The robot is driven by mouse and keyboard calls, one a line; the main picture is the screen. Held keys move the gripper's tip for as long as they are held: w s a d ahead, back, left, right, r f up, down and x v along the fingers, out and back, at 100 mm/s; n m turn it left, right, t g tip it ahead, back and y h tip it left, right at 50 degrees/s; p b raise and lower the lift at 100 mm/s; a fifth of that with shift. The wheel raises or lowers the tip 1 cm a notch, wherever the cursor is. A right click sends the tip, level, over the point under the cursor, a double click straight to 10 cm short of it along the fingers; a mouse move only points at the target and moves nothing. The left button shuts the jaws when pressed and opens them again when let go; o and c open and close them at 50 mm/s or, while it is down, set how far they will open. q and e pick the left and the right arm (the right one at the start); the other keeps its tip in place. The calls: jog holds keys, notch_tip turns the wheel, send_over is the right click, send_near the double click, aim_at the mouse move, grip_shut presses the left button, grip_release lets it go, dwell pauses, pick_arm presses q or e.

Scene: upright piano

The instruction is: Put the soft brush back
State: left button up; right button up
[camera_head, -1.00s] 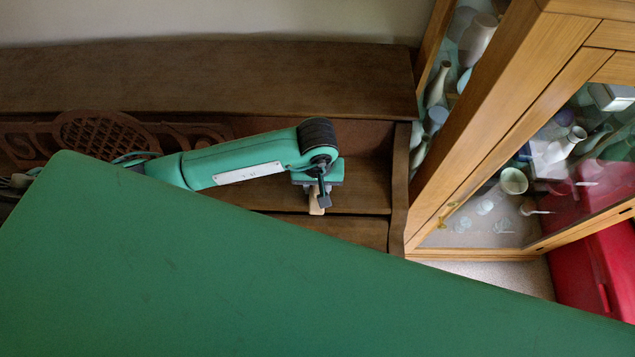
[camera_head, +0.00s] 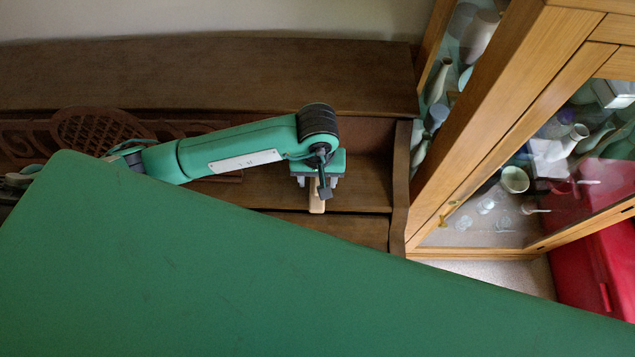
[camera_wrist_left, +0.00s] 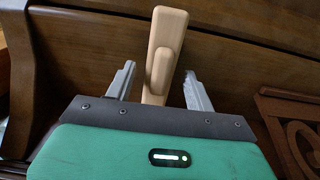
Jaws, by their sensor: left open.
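The soft brush shows as a pale wooden piece (camera_head: 317,204) on the dark wooden piano shelf (camera_head: 363,190), below my left gripper (camera_head: 318,188). In the left wrist view its pale wooden body (camera_wrist_left: 168,30) lies between the two grey fingers of my left gripper (camera_wrist_left: 158,72). The fingers are apart, with a gap on each side of the wood. The brush's near end is hidden behind the gripper body, and I cannot make out bristles. My right gripper is not in view.
The piano's top (camera_head: 200,75) runs behind the arm, with a carved lattice panel (camera_head: 100,135) at left. The piano's end cheek (camera_head: 400,180) is close right of the gripper. A glass-fronted wooden cabinet (camera_head: 480,130) holding vases stands to the right.

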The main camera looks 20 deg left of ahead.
aim_at(317, 180)
pick_arm(q)
notch_tip(317, 180, up, 9)
jog(key=shift+r+b, duration=0.15)
jog(key=shift+b, duration=1)
